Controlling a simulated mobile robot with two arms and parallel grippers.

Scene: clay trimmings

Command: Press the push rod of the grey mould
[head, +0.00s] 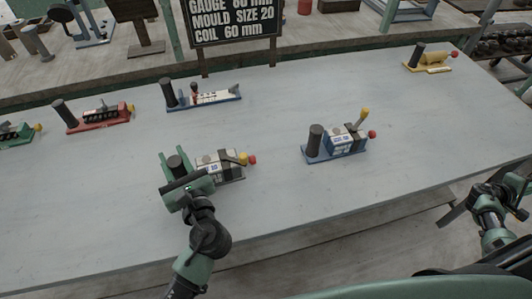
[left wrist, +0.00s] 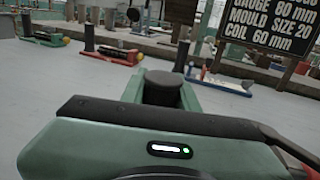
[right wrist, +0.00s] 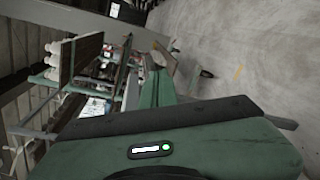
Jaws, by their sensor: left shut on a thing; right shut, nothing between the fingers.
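The grey mould (head: 222,165) sits on the front part of the table, left of centre, in the head view. It has a pale block with a dark band, a yellow lever lying low, a red knob (head: 252,160) at its right end and an upright black post (head: 176,162) at its left end. My left gripper (head: 175,164) is shut on that post, one green finger on each side. In the left wrist view the post's round dark top (left wrist: 163,78) shows between the fingers. My right gripper (head: 508,187) is shut and empty, off the table's right side.
A blue mould (head: 335,155) with a raised yellow lever stands to the right. A yellow mould (head: 428,67) is far right. Red (head: 100,118), green (head: 15,135) and another blue-based (head: 205,100) moulds stand behind and left. A black sign (head: 232,20) stands at the back.

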